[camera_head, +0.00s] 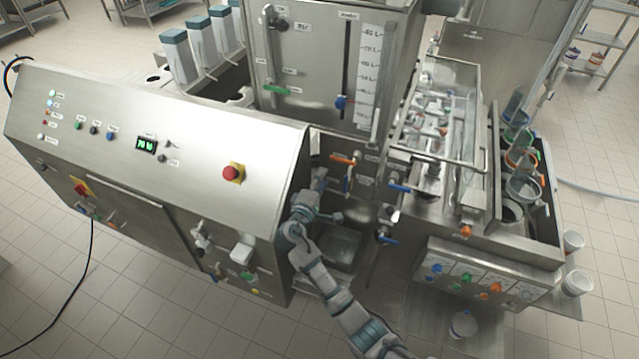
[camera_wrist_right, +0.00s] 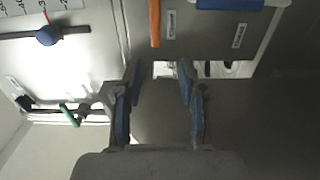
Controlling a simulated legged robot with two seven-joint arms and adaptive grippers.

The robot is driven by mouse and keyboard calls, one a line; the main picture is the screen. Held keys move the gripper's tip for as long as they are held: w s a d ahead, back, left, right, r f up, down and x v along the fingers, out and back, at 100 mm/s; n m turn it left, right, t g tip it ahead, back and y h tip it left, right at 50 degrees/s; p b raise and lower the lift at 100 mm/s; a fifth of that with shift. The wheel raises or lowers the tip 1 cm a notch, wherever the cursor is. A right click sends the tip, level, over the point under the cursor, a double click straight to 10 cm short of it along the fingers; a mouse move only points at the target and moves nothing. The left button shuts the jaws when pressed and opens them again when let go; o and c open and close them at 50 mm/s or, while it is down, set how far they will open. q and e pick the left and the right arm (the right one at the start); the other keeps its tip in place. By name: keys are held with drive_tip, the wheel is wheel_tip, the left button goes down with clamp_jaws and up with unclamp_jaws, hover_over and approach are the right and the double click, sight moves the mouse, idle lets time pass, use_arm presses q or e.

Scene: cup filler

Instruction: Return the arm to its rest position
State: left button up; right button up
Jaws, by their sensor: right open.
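My right arm (camera_head: 345,305) comes in from the bottom right and reaches up into the gap between the control cabinet and the filling section. My right gripper (camera_head: 320,190) is near the recess below the orange-handled valve (camera_head: 343,159). In the wrist view the right gripper (camera_wrist_right: 160,82) has its two blue-padded fingers apart, with nothing between them. An orange handle (camera_wrist_right: 154,22) and a blue handle (camera_wrist_right: 230,4) show beyond the fingertips there, apart from them. My left gripper is in neither view.
The control cabinet (camera_head: 150,125) with a red stop button (camera_head: 233,172) stands close left of the arm. A metal basin (camera_head: 342,247) lies just right of it. Blue valve handles (camera_head: 388,238) stick out on the right. Open tiled floor (camera_head: 200,325) lies in front.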

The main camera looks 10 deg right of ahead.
drive_tip(key=shift+s, duration=0.7)
drive_tip(key=shift+a, duration=0.15)
